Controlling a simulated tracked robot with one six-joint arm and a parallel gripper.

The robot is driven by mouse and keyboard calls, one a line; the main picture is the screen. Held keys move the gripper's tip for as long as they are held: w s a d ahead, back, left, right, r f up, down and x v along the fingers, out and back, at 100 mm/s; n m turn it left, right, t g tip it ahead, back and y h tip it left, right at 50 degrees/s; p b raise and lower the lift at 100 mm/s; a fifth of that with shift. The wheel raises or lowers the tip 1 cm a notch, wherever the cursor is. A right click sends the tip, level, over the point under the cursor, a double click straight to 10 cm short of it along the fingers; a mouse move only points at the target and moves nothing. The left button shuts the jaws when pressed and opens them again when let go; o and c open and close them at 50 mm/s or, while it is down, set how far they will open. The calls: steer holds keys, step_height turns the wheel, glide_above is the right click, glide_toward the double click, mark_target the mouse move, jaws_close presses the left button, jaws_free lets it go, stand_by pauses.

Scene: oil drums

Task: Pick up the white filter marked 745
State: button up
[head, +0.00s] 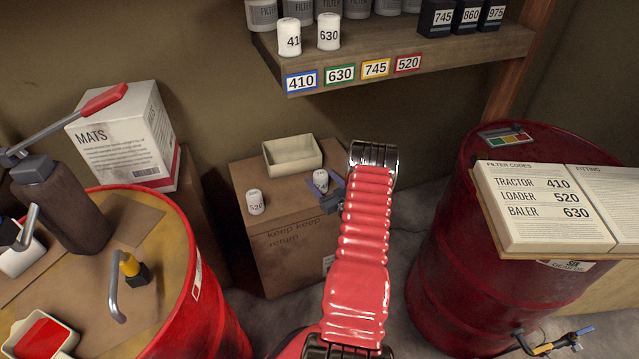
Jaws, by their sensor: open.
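A small white filter (321,176) stands on top of a cardboard box (277,178), its printed number too small and partly covered to read. My gripper (322,188) is open at this filter, its blue fingers close beside it; I cannot tell whether they touch it. Another white filter (254,202), marked 520, stands to the left on the same box. White filters marked 41-something (289,38) and 630 (328,33) stand on the shelf (420,55). A black box marked 745 (437,18) is also on the shelf.
A cream tray (292,156) lies behind the filters on the cardboard box. A red drum (205,290) with tools stands left. Another red drum (440,235) and an open code book (545,205) are right. Coloured number labels (375,69) line the shelf edge.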

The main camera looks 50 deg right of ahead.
steer(key=shift+x, duration=2.6)
steer(key=c, duration=1.3)
step_height(320, 180, up, 10)
